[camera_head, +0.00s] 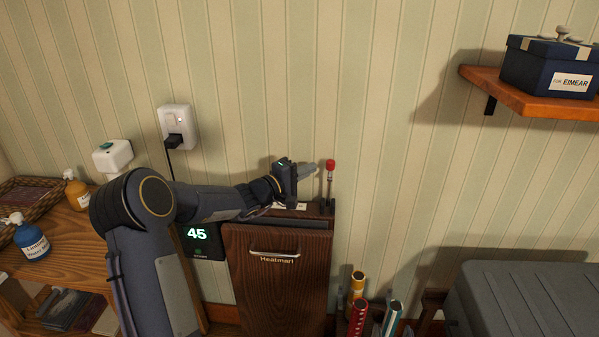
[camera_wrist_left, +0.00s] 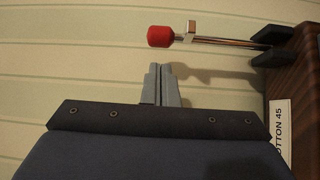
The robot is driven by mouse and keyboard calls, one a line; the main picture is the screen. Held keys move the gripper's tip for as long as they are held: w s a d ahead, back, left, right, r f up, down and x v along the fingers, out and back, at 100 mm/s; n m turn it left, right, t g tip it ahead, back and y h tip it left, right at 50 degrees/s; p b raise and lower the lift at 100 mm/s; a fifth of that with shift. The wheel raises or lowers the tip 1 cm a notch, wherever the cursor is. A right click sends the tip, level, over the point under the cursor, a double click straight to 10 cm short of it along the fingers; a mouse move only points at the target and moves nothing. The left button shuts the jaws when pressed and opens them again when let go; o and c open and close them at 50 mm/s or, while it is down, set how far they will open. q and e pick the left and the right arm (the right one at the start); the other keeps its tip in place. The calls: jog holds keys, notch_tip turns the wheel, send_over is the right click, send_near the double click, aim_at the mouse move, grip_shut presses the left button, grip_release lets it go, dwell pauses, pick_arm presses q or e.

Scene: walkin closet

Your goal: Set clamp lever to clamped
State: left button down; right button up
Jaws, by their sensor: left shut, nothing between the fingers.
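The clamp lever (camera_head: 330,183) is a thin metal rod with a red knob, standing upright at the right end of the top of the brown wooden Heatmari press (camera_head: 276,285). My left gripper (camera_head: 313,169) is shut and empty, just left of the lever and close to the knob's height. In the left wrist view the lever (camera_wrist_left: 218,40) and its red knob lie across the top, beyond the shut fingertips (camera_wrist_left: 160,68). A gap shows between fingertips and lever in that view. A label partly reading "TTON 45" is on the press. My right gripper is not in view.
A shelf (camera_head: 535,102) with a blue box is upper right. Rolled tubes (camera_head: 358,318) and a grey case (camera_head: 525,298) stand lower right.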

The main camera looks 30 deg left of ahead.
pick_arm(q)
jog(key=shift+p+x, duration=0.35)
jog(key=shift+x, duration=1.95)
